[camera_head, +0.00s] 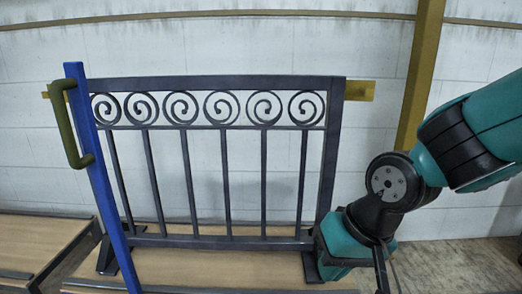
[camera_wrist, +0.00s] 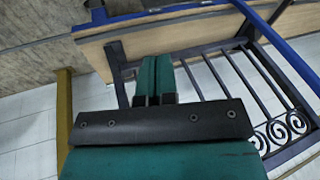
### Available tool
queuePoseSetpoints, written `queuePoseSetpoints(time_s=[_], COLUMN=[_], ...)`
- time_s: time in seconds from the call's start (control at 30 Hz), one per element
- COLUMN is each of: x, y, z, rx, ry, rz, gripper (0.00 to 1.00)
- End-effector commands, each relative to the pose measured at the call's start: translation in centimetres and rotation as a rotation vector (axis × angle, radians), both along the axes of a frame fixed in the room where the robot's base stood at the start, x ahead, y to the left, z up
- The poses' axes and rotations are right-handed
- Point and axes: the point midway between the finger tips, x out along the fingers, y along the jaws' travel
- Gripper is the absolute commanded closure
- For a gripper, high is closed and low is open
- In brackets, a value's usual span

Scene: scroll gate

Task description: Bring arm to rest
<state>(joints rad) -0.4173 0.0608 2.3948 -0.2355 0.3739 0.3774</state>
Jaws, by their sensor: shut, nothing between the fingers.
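My gripper (camera_wrist: 154,78) is shut and empty in the wrist view, its two green fingers side by side. The dark scroll gate (camera_head: 229,243) stands upright on a wooden bench in the head view, with a row of spirals along its top. It also shows in the wrist view (camera_wrist: 213,75), tilted, to the right of my fingers. In the head view my teal and black arm comes in from the right and overlaps the gate's lower right corner. I cannot tell there whether it touches the gate.
A blue post (camera_head: 102,180) with an olive handle (camera_head: 68,125) stands at the gate's left side. A yellow column (camera_head: 420,70) rises behind my arm. A white block wall (camera_head: 210,50) is behind. The wooden bench (camera_head: 200,265) lies below the gate, and the floor (camera_head: 460,265) is at right.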

Motion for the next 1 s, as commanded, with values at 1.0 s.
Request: queuePoseSetpoints(time_s=[1.0], x=[-11.2], y=[-4.1], z=[26.0], rx=[-0.002], ry=[0.021], rz=[0.461], gripper=[1.00])
